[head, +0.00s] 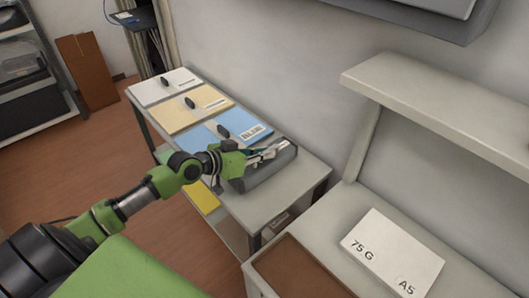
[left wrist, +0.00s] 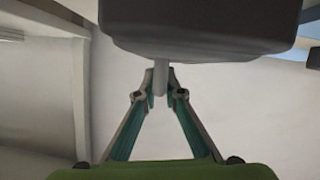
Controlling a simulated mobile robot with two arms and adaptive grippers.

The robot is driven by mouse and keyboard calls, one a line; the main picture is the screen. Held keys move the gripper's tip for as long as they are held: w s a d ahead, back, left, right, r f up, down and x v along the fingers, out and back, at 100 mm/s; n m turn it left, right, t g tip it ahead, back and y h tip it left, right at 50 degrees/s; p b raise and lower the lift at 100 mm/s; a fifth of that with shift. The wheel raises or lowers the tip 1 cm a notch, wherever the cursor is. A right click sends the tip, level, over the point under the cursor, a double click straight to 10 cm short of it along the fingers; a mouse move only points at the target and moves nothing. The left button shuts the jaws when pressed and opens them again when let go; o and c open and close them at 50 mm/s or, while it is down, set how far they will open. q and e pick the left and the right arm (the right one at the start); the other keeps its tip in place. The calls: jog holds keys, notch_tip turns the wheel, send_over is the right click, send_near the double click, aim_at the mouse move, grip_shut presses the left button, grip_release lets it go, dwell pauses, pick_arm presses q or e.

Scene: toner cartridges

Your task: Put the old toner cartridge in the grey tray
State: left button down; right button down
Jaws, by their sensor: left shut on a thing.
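A dark grey, block-like body, which I take for the old toner cartridge (head: 262,176), is at the near right end of the low table, beyond the blue panel. My left gripper (head: 266,156) reaches over it from the left and hides part of it. In the left wrist view the dark body (left wrist: 200,28) fills the top, with a thin pale stem below it. The left gripper's fingertips (left wrist: 160,96) are shut on this stem. I cannot tell whether the body touches the table. I cannot make out a separate grey tray. My right gripper is not in view.
White (head: 160,88), tan (head: 187,113) and blue (head: 212,136) panels with dark knobs lie along the low table (head: 290,191). A counter on the right holds a white paper pack (head: 392,254) and a brown panel (head: 300,272). A shelf (head: 440,112) juts out above.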

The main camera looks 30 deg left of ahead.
pick_arm(q)
jog(key=shift+r, duration=0.15)
jog(key=c, duration=2.5)
grip_release()
jog(key=shift+f, duration=0.2)
jog(key=o, duration=0.4)
jog(key=shift+c, duration=0.2)
jog(key=shift+r, duration=0.1)
